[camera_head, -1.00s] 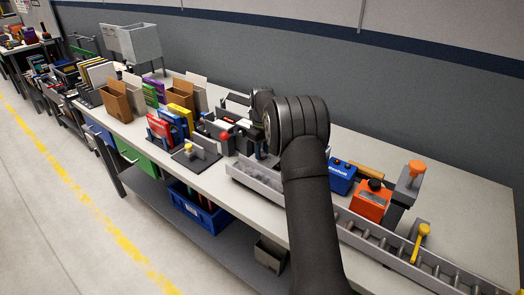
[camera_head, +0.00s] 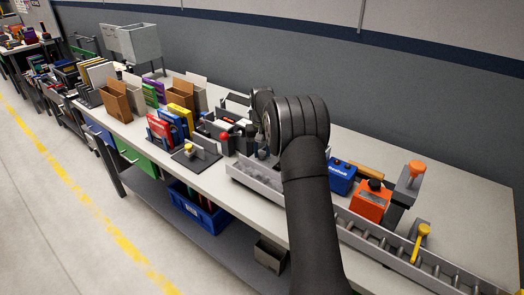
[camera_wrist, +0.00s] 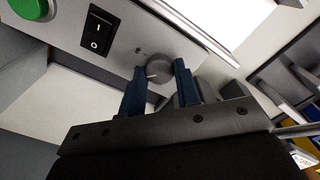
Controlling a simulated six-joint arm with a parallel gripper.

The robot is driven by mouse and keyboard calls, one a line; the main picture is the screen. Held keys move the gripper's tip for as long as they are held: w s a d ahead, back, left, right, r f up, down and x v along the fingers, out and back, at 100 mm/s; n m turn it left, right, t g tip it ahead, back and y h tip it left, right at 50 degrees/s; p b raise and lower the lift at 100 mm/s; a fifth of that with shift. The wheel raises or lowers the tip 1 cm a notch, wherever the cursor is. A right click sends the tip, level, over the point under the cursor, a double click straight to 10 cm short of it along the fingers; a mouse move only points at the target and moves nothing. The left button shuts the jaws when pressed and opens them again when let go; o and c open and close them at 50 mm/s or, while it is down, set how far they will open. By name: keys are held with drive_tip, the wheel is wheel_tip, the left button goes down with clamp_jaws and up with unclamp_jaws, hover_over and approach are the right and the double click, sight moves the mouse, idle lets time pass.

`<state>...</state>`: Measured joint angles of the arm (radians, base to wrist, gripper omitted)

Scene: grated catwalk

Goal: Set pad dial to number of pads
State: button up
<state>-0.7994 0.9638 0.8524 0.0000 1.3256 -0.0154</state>
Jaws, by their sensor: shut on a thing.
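In the wrist view, a round grey dial (camera_wrist: 159,70) with a light pointer mark sits on a grey control panel (camera_wrist: 120,58). My gripper (camera_wrist: 158,78) has its two blue fingers on either side of the dial and is shut on it. In the head view, my arm hides the dial, and my gripper's end is mostly behind my dark wrist. No pads can be clearly made out.
The panel also has a black rocker switch (camera_wrist: 97,33) and a green button (camera_wrist: 31,7). On the bench, a blue box (camera_head: 342,177), an orange box (camera_head: 371,202) and a roller track (camera_head: 395,250) stand right of my arm. Upright books (camera_head: 165,130) stand left.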

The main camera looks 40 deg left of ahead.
sight(262, 153)
idle(0.3)
drive_tip(key=o, duration=1)
drive_tip(key=shift+c, duration=0.2)
wheel_tip(262, 153, up, 18)
drive_tip(key=shift+f, duration=0.25)
wheel_tip(262, 153, down, 18)
drive_tip(key=shift+r, duration=0.25)
idle(0.4)
